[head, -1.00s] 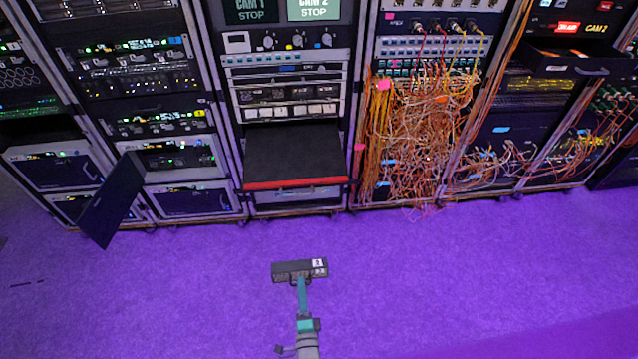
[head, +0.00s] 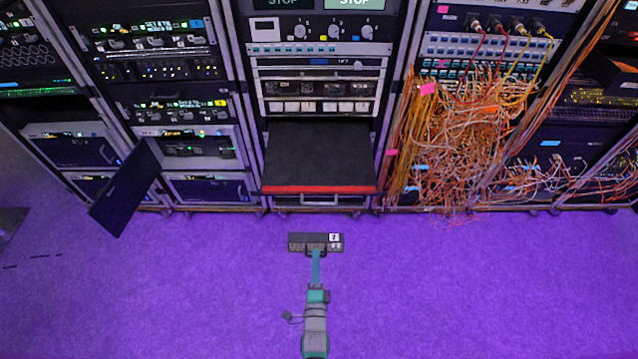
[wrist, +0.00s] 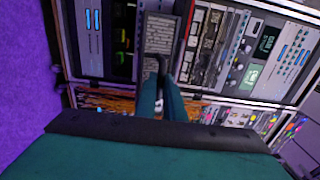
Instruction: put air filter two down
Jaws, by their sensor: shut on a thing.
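Air filter two (head: 298,241) is a dark, flat rectangular block with a white label marked 2 at its right end. My gripper (head: 316,252) is shut on its near-side handle and holds it out in front of me. In the head view it shows against the purple carpet, just below the pulled-out drawer. In the wrist view the filter (wrist: 160,33) shows a grey ribbed face beyond my teal fingers (wrist: 163,82). The fingers hide part of the handle.
A pulled-out drawer with a black flat top (head: 320,150) and red front edge stands in the middle rack. A dark door (head: 126,188) hangs open to the left. Tangled orange cables (head: 465,145) spill from the right rack. The purple carpet (head: 480,290) is clear.

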